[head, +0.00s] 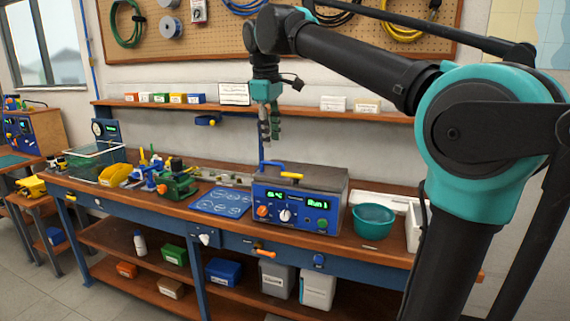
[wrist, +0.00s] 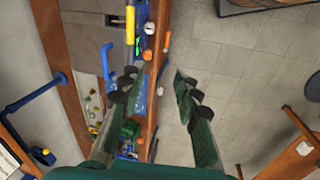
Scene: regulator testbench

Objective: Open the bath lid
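The bath is a blue box (head: 296,211) with green displays and knobs on the workbench. Its grey metal lid (head: 318,182) lies flat and closed on top. A yellow bar handle (head: 284,173) runs along the lid's front left edge, with a blue bar behind it. In the wrist view the yellow handle (wrist: 130,24) and the blue bar (wrist: 107,60) show at the upper left, beyond the left finger. My gripper (head: 269,138) hangs pointing down above the bath's left end, clear of the handle. In the wrist view my gripper (wrist: 157,88) has its fingers apart with nothing between them.
A shelf (head: 225,108) with small boxes runs along the wall behind my gripper. A teal bowl (head: 373,221) stands right of the bath. A blue mat (head: 221,201) and a green vise (head: 177,184) lie to its left. Open floor is in front of the bench.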

